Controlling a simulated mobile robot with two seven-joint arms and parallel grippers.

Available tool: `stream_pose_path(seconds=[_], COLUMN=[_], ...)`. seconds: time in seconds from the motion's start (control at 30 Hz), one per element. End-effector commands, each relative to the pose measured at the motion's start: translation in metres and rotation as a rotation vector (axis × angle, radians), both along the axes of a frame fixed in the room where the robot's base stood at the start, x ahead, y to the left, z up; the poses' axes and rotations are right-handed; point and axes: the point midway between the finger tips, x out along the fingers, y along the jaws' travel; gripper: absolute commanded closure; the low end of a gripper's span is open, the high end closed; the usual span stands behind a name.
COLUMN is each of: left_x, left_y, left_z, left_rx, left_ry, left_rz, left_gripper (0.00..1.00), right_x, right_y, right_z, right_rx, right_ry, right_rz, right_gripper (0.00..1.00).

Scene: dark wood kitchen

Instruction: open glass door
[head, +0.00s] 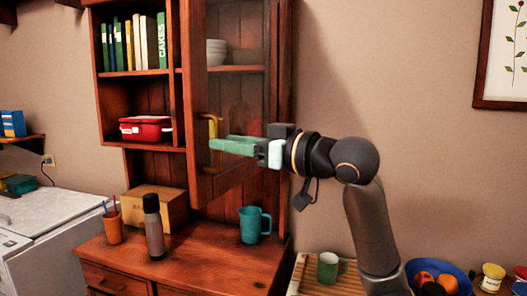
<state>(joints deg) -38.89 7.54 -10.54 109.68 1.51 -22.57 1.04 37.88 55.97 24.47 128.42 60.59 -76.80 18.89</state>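The glass door (199,90) of the wall cabinet stands partly open, its frame angled out toward me. Its yellow handle (213,125) sits near the door's left edge. My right gripper (222,144) reaches in from the right across the door, its green fingers pointing left, with the tips just below the handle. I cannot tell whether the fingers touch the handle or the door, or how far apart they are. White bowls (216,52) stand on a shelf inside. My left gripper is not in view.
Below the cabinet, a counter (215,270) holds a grey bottle (153,228), a teal pitcher (250,224), an orange cup (113,227) and a cardboard box (170,207). A green mug (327,267) and a blue fruit bowl (456,272) stand at lower right. Open shelves adjoin the door's left.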

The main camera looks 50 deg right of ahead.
Motion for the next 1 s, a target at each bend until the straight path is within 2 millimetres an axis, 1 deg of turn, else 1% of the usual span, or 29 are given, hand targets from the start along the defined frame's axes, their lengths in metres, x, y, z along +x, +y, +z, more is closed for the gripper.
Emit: stream_pose_path(seconds=[0.03,0.3,0.4,0.5,0.6,0.7,1.0], left_x=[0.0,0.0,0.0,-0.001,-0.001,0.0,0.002], left_y=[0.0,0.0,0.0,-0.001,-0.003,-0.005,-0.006], left_z=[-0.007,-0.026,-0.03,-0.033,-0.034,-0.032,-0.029], left_rx=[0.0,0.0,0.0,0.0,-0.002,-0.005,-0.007], left_ry=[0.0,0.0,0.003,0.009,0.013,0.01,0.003], left_rz=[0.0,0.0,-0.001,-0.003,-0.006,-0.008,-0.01], left_gripper=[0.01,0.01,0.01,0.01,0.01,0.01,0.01], right_x=[-0.01,-0.065,-0.081,-0.093,-0.1,-0.102,-0.102], right_y=[-0.001,-0.008,-0.01,-0.012,-0.013,-0.013,-0.013], right_z=[-0.004,-0.003,-0.002,-0.001,-0.001,0.0,0.0], right_rx=[-0.004,-0.003,-0.004,-0.001,-0.002,-0.002,-0.001], right_ry=[-0.002,-0.003,-0.003,-0.002,-0.001,0.0,0.0], right_rz=[-0.003,-0.003,-0.003,-0.002,-0.002,-0.001,-0.001], right_gripper=[0.57,0.57,0.57,0.57,0.57,0.57,0.57])
